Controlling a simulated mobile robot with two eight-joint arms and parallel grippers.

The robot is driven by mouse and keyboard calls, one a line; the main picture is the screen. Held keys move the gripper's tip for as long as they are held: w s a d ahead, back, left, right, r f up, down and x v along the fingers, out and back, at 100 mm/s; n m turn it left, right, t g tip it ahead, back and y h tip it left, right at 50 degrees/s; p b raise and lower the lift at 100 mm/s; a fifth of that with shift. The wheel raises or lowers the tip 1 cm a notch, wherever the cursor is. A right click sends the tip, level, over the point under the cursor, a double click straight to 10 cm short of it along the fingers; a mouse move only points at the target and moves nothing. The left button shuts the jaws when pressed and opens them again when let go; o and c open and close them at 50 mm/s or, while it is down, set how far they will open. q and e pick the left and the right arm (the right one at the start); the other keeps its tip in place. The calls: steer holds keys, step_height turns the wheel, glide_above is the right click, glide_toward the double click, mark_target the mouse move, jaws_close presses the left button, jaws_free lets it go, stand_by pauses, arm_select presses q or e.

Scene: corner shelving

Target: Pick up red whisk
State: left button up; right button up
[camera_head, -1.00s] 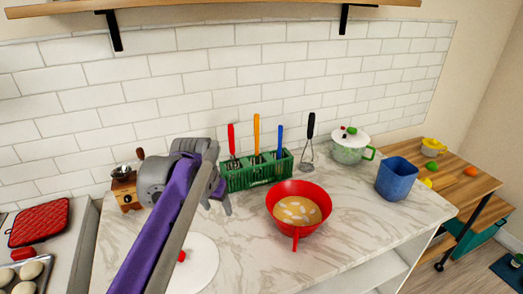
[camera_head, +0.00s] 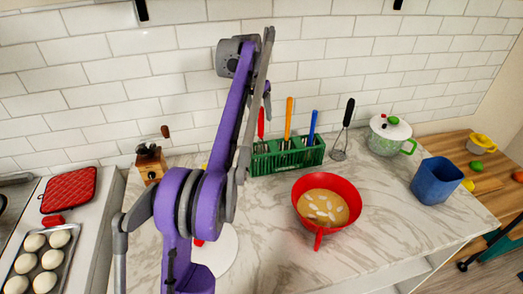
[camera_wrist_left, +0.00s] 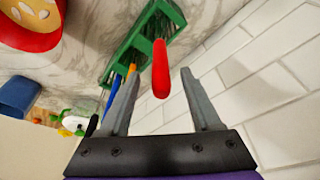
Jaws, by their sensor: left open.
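The red whisk stands upright in the green rack, and its red handle (camera_head: 261,122) sticks up at the rack's left end in the head view. In the left wrist view the red handle (camera_wrist_left: 161,70) points toward the camera, between the two finger lines. My left gripper (camera_wrist_left: 162,78) is open and empty, with one finger on each side of the handle and no clear contact. In the head view the left gripper (camera_head: 267,102) is just above the handle, partly hidden behind my arm. The whisk's lower part is hidden in the rack. My right gripper is out of view.
The green rack (camera_head: 262,165) also holds orange and blue handled tools (camera_head: 289,115). A black-handled whisk (camera_head: 348,112) stands to its right. The tiled wall (camera_head: 350,45) is close behind.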

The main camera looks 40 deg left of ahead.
mark_target(262, 122)
arm_select(q)
steer(key=shift+b+x, duration=0.3)
steer(key=shift+x, duration=2.45)
jaws_close()
